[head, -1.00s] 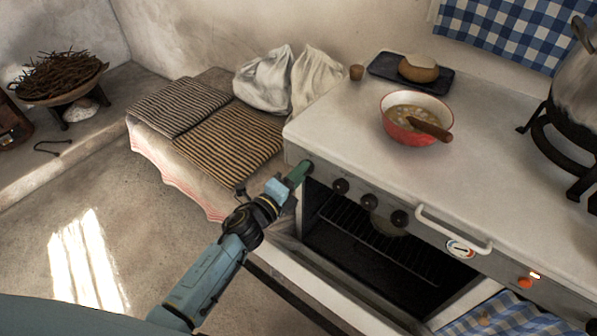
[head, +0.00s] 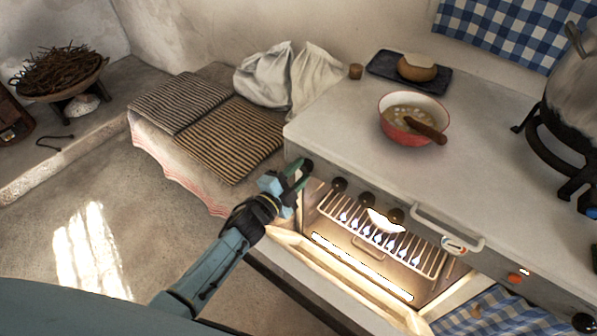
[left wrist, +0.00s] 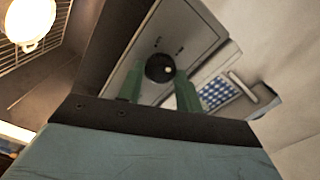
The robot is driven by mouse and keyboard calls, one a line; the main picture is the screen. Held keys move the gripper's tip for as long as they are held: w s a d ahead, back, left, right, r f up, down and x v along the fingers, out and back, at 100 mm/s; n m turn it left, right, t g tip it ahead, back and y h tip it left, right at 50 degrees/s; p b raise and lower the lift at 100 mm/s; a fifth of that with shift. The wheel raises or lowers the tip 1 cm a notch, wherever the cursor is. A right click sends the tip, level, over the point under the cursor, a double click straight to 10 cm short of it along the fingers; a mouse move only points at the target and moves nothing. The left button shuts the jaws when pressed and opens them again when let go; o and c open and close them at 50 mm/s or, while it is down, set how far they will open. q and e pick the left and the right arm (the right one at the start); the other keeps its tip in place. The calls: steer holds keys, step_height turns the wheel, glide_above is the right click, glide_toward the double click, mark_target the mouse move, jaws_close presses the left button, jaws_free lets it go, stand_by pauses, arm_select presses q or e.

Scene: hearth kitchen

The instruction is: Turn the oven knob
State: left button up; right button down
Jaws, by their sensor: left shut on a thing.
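The oven knob (head: 307,164) is a dark round knob at the left end of the stove's front panel. It also shows in the left wrist view (left wrist: 159,68), between and just beyond my green fingertips, with a pale mark on its face. My left gripper (head: 298,174) is shut on this knob, one finger on each side. The oven (head: 372,240) below is open and brightly lit, with small flames along its rack. My right gripper is not in view.
Other dark knobs (head: 367,199) and a white handle (head: 447,229) line the panel. A red bowl (head: 398,133), a dark tray (head: 383,67) and a large pot (head: 574,95) stand on the stove top. Striped mats (head: 228,140) lie on the ledge at left.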

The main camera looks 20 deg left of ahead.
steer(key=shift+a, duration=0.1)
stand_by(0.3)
arm_select(q)
steer(key=o, duration=1)
steer(key=shift+s, duration=0.1)
steer(key=p+v, duration=0.1)
steer(key=v, duration=1.2)
steer(key=shift+p, duration=0.35)
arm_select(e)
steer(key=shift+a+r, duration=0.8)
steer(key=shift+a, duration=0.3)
arm_select(q)
steer(key=shift+s, duration=0.1)
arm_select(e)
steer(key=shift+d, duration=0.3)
arm_select(q)
steer(key=shift+a+r, duration=0.1)
